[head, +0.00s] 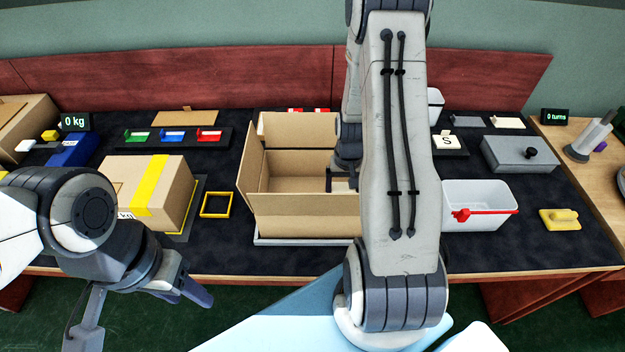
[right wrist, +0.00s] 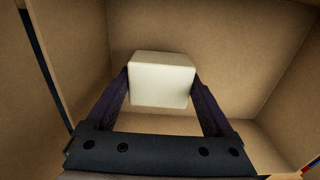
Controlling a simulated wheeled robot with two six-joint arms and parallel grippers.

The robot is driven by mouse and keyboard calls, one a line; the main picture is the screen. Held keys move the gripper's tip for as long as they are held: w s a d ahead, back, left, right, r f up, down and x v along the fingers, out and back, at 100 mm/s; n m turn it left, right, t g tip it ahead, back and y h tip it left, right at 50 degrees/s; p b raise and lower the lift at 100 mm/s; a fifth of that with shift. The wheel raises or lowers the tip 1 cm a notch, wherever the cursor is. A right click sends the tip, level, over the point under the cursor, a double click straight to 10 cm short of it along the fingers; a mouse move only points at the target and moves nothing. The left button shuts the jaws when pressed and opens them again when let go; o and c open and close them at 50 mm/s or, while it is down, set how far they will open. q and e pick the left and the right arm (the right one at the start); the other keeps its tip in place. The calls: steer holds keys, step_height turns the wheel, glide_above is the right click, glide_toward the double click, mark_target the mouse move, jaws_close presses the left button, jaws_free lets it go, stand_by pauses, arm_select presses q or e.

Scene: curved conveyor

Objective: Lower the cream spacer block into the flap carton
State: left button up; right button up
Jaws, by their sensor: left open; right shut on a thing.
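The flap carton (head: 305,216) stands open on the dark mat in the middle of the table, with its flaps up. In the right wrist view the cream spacer block (right wrist: 161,80) is between the two fingers of my right gripper (right wrist: 160,92), which is shut on it. Brown carton walls (right wrist: 225,40) surround the block in that view. I cannot tell whether the block touches the carton floor. My left gripper (head: 145,318) is open and empty in front of the table's edge.
A taped carton (head: 150,190) and a yellow square frame (head: 216,205) stand left of the flap carton. A white bin with a red handle (head: 480,205), a grey box (head: 518,153) and a yellow block (head: 560,219) are to the right. Colored switches (head: 172,136) lie behind.

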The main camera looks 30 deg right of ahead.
steer(key=shift+f+b, duration=0.8)
steer(key=shift+f, duration=0.4)
stand_by(0.4)
steer(key=o, duration=1.1)
steer(key=shift+r, duration=0.1)
